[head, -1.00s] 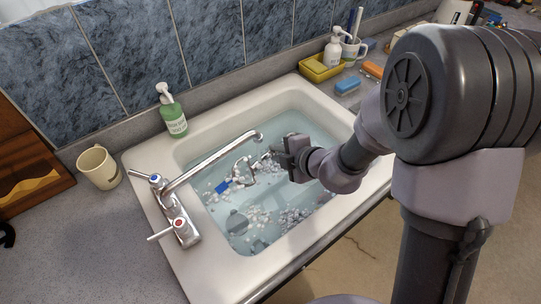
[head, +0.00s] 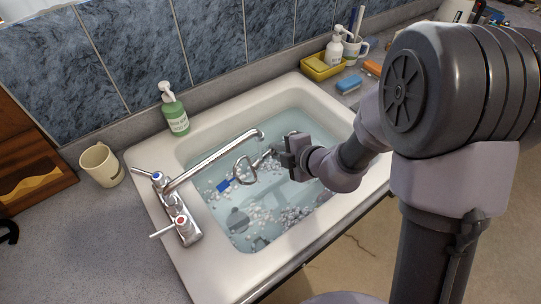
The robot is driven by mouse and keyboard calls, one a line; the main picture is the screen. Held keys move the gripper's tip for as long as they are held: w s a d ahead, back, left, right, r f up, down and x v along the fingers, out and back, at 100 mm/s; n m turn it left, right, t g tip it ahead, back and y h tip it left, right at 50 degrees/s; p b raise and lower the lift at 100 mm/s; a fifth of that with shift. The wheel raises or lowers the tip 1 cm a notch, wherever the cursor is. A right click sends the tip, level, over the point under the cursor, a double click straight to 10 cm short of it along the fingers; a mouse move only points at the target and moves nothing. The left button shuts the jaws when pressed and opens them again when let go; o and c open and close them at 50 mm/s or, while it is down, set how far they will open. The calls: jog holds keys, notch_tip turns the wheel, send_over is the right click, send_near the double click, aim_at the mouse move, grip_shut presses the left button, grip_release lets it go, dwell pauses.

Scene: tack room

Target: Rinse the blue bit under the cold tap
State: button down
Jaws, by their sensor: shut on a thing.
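My gripper (head: 283,151) is over the sink basin, shut on one end of a metal bit with rings (head: 244,172). The bit extends left from the jaws, with a blue piece (head: 224,186) at its far end. It is close to the water and foam; I cannot tell whether it touches them. The tap's spout (head: 215,158) reaches over the basin, its outlet just above and beside the bit in the picture. The blue-marked cold handle (head: 156,176) and red-marked hot handle (head: 178,222) are at the sink's left. I see no clear stream from the spout.
The white sink (head: 160,245) holds water with white foam and dark shapes below. A green soap bottle (head: 173,112) stands behind it, a cream mug (head: 99,166) at the left. A yellow tray (head: 322,68) with a white pump bottle (head: 335,47) and a blue block (head: 349,84) are back right.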

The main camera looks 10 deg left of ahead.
jog(key=shift+s+a, duration=0.75)
jog(key=shift+s, duration=0.1)
jog(key=shift+w, duration=0.1)
jog(key=shift+w+a+p, duration=0.1)
jog(key=shift+w+p, duration=0.55)
jog(key=shift+w, duration=0.55)
jog(key=shift+s+d, duration=1.2)
jog(key=shift+d, duration=0.15)
jog(key=shift+w+a+p, duration=0.55)
jog(key=shift+a+p, duration=0.1)
jog(key=shift+a, duration=0.05)
